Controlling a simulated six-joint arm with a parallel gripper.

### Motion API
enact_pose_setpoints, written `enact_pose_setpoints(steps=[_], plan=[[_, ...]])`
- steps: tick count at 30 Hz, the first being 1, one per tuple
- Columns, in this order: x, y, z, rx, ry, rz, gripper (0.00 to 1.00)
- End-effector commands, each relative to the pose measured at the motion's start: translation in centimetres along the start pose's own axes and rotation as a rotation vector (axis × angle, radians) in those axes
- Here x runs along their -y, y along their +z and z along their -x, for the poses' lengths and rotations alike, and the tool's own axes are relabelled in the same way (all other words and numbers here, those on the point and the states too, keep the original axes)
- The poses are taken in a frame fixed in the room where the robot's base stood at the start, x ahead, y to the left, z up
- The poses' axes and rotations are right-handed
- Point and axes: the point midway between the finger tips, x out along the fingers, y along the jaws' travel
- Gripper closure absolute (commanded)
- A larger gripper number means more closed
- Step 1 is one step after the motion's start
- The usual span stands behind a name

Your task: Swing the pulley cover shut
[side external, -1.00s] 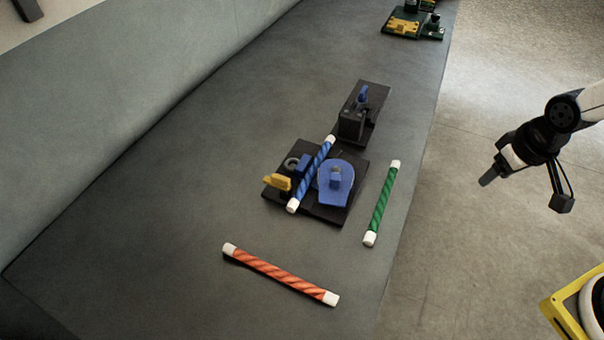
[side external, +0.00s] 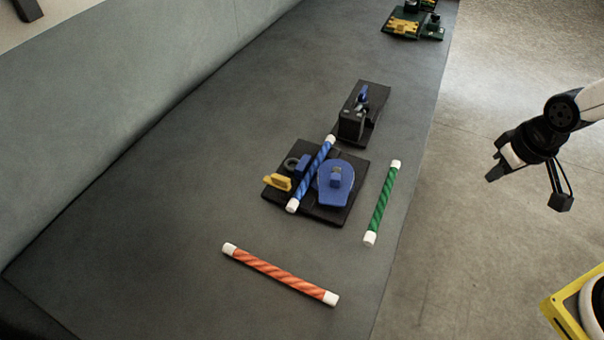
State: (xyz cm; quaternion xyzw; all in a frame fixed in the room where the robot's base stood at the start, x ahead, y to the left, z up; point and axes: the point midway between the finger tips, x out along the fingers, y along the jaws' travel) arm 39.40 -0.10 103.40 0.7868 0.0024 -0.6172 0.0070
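The blue pulley cover (side external: 336,190), a rounded plate with a small raised block on it, lies on the right part of a black base (side external: 318,214) on the bench. A blue rope piece (side external: 312,172) with white ends lies across the base, just left of the cover. A yellow tab (side external: 277,182) and a small blue block (side external: 301,162) are on the base's left side. My gripper (side external: 495,172) is off the bench at the right, well apart from the cover.
A black block with a blue lever (side external: 362,93) stands behind the base. A green rope piece (side external: 381,203) lies to the right and an orange one (side external: 280,274) in front. A green and yellow fixture (side external: 405,22) sits at the far end. The left bench surface is clear.

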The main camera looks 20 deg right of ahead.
Motion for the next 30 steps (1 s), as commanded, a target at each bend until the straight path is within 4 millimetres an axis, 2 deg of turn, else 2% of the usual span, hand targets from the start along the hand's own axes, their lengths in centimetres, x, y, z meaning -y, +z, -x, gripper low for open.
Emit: enact_pose_setpoints(steps=[8,16,24,30], plan=[[-0.6,-2.6,-0.3,-0.089,0.048,0.165,1.0],[-0.2,-7.4,-0.6,-0.256,0.095,0.483,1.0],[2.0,-11.3,-0.7,-0.414,0.085,0.827,1.0],[4.6,-13.1,-0.8,-0.516,0.036,1.084,1.0]])
